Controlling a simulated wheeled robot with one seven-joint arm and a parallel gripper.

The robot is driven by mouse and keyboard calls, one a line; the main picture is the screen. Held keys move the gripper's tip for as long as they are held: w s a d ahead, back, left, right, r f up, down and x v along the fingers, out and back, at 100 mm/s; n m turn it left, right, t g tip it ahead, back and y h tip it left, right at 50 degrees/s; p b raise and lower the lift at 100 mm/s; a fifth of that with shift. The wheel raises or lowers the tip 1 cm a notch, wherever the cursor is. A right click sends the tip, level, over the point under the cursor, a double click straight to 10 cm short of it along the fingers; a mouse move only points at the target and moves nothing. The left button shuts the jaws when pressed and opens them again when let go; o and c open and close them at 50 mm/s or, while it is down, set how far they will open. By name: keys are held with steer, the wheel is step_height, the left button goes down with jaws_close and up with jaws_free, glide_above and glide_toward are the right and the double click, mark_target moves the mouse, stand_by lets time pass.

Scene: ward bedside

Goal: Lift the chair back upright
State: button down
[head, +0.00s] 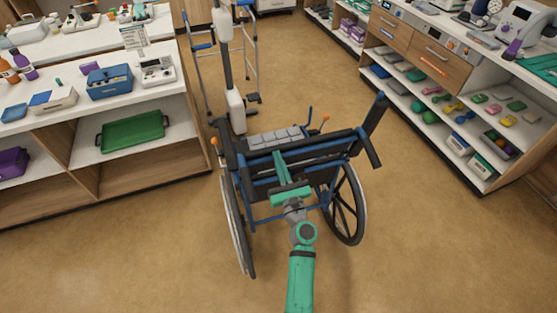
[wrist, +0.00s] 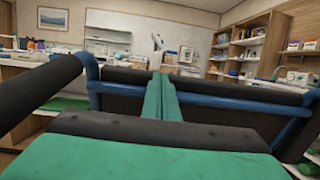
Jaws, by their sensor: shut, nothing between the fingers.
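The wheelchair (head: 345,205) stands in the middle of the floor in the head view, with a blue frame, dark panels and large wheels. Its back section (head: 325,148) appears leaned over rather than upright; the exact angle is hard to tell. A dark push handle (head: 371,150) sticks out at its right. My green gripper (head: 279,160) is shut and empty, its fingers lying across the chair back region. In the wrist view the shut fingers (wrist: 160,95) overlap the blue crossbar (wrist: 225,92) and dark panel. I cannot tell whether they touch. My arm hides part of the seat back.
A shelf counter (head: 90,105) with bottles, boxes and a green tray stands at left. A walking frame (head: 250,65) and a pale pole stand beyond the chair. A storage counter (head: 430,60) is at right. The floor around the chair is mostly clear.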

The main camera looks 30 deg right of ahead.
mark_target(274, 147)
steer(key=x, duration=0.5)
steer(key=shift+r, duration=0.25)
steer(key=shift+d, duration=0.2)
steer(key=shift+a+f, duration=0.1)
steer(key=shift+a, duration=0.1)
